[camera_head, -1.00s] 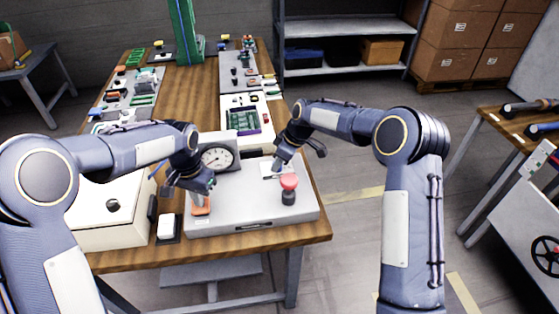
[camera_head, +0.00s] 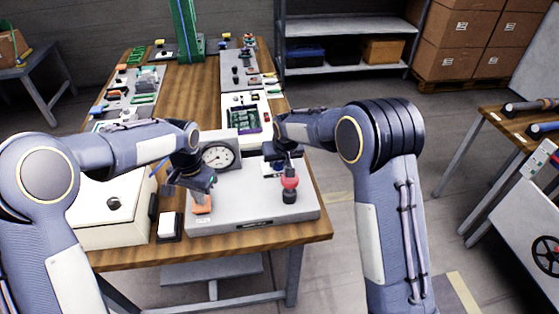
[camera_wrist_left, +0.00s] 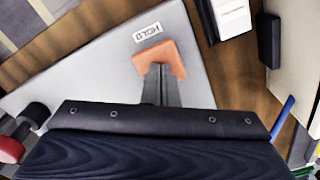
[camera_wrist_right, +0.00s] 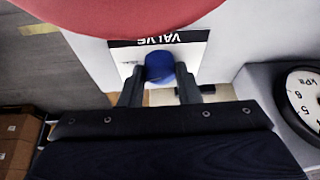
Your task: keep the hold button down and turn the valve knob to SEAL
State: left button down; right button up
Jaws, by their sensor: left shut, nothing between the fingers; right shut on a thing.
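The orange hold button (camera_head: 202,208) is at the left front of the grey console (camera_head: 250,213); in the left wrist view it is an orange pad (camera_wrist_left: 172,55) beside a "HOLD" label. My left gripper (camera_head: 207,190) is shut and empty, its fingertips against the pad. How far the pad is pressed I cannot tell. The blue valve knob (camera_wrist_right: 159,66) sits on a white plate marked "VALVE" in the right wrist view. My right gripper (camera_wrist_right: 158,72) is shut on it, a finger on each side. No SEAL mark can be read; the gripper hides part of the plate.
A red mushroom knob (camera_head: 290,183) stands on the console close in front of my right gripper and fills the top of the right wrist view. A round pressure gauge (camera_head: 218,157) stands between my arms. A white box (camera_head: 112,222) is left of the console.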

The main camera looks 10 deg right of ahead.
jog(key=shift+a+m+h, duration=0.1)
jog(key=shift+m+h, duration=0.5)
jog(key=shift+m, duration=0.8)
jog(key=o, duration=1)
jog(key=v, duration=1.2)
